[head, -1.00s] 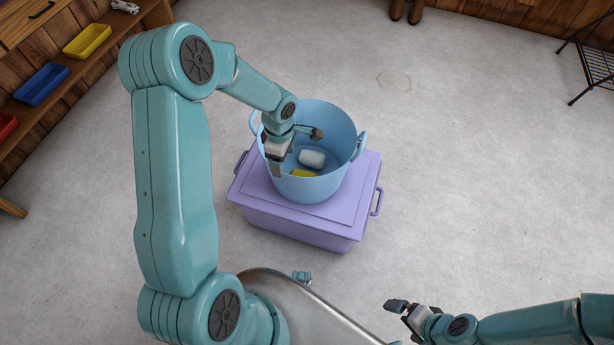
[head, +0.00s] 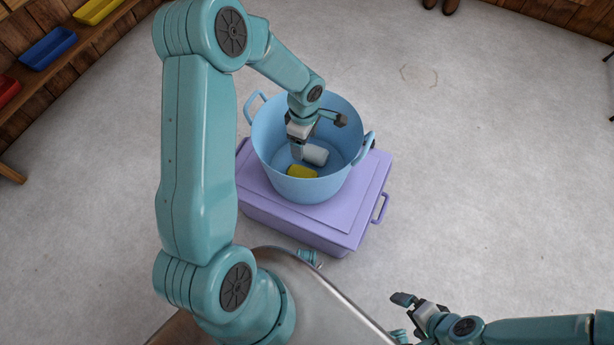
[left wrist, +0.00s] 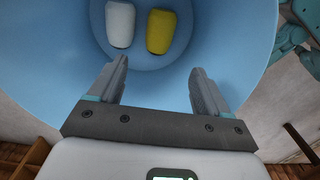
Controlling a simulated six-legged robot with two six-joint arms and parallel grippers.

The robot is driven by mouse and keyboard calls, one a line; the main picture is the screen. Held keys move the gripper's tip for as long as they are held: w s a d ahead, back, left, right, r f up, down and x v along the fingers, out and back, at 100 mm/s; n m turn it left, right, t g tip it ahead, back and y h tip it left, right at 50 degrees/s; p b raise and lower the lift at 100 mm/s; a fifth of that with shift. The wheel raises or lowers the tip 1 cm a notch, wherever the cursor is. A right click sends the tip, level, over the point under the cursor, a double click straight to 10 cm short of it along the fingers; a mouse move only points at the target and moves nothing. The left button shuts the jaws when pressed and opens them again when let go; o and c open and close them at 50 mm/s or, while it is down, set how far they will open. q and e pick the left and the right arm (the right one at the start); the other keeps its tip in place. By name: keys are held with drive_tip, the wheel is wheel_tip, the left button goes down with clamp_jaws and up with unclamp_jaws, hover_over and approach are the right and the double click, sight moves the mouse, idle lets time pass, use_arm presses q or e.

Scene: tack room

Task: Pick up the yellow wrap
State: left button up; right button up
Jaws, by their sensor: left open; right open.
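The yellow wrap (head: 302,170) lies on the floor of a blue tub (head: 270,150), near its front wall. In the left wrist view the yellow wrap (left wrist: 161,31) lies beside a white roll (left wrist: 120,24), beyond my fingertips. My left gripper (head: 301,150) is open and empty, over the tub, and hides part of the white roll in the head view. In the left wrist view its two fingers (left wrist: 158,80) are apart with nothing between them. My right gripper (head: 413,308) is open and empty at the lower right, away from the tub.
The tub stands on a lilac lidded box (head: 350,215) with side handles. Its walls and handles (head: 364,150) surround the wrap. A wooden shelf at upper left holds yellow, blue (head: 48,48) and red trays. The grey floor at right is clear.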

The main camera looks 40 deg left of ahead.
use_arm(q)
wheel_tip(320, 180, down, 15)
drive_tip(key=b, duration=0.6)
drive_tip(key=shift+f, duration=0.1)
drive_tip(key=f, duration=0.1)
drive_tip(key=f+b, duration=0.1)
drive_tip(key=f, duration=0.1)
drive_tip(key=f+b, duration=0.1)
drive_tip(key=shift+d+f, duration=0.3)
drive_tip(key=shift+d, duration=0.05)
drive_tip(key=shift+f, duration=0.35)
use_arm(e)
wheel_tip(320, 180, down, 9)
drive_tip(key=shift+w, duration=0.15)
drive_tip(key=shift+d, duration=0.1)
use_arm(q)
drive_tip(key=c, duration=0.8)
